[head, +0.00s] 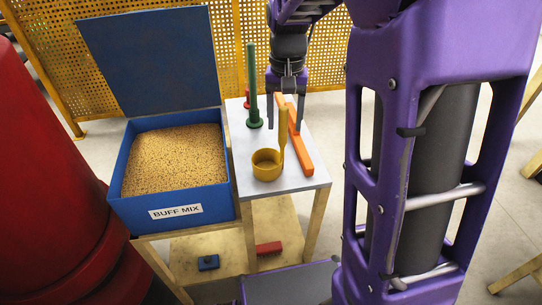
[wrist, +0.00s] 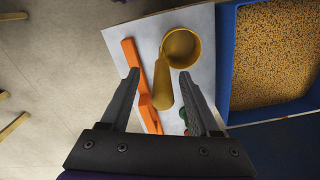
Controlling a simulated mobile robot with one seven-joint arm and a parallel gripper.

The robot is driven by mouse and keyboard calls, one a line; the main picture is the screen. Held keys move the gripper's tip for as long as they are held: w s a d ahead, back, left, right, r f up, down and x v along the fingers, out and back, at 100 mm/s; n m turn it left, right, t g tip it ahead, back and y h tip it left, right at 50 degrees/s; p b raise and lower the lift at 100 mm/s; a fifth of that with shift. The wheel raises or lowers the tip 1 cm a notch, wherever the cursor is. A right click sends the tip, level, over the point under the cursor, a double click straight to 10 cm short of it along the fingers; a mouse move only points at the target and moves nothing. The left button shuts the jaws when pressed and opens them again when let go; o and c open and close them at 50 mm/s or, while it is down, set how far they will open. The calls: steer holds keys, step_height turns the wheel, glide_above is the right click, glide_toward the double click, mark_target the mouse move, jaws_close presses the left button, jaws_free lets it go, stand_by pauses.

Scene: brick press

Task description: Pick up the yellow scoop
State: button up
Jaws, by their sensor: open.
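The yellow scoop (head: 266,164) stands on the white tabletop, its round cup at the front and its handle (head: 283,135) rising from the cup's back side. My gripper (head: 285,127) is open above the table, with its fingers on either side of the handle's upper end. In the wrist view, the scoop's cup (wrist: 181,47) is ahead of the fingers, and the handle (wrist: 162,84) reaches back between the two fingertips of my gripper (wrist: 159,74). The handle lies nearer the left finger. I cannot tell whether either finger touches it.
An orange bar-shaped tool (head: 300,149) lies right beside the scoop. A green post (head: 252,85) stands left of the gripper, with a red piece behind it. The open blue bin (head: 170,213) of buff mix is at left. Blue and red blocks lie on the lower shelf.

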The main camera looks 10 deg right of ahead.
mark_target(282, 145)
step_height(282, 145, down, 4)
steer(key=shift+w+a+f+b, duration=0.1)
steer(key=shift+w+f+b, duration=0.1)
steer(key=shift+b, duration=0.15)
jaws_close()
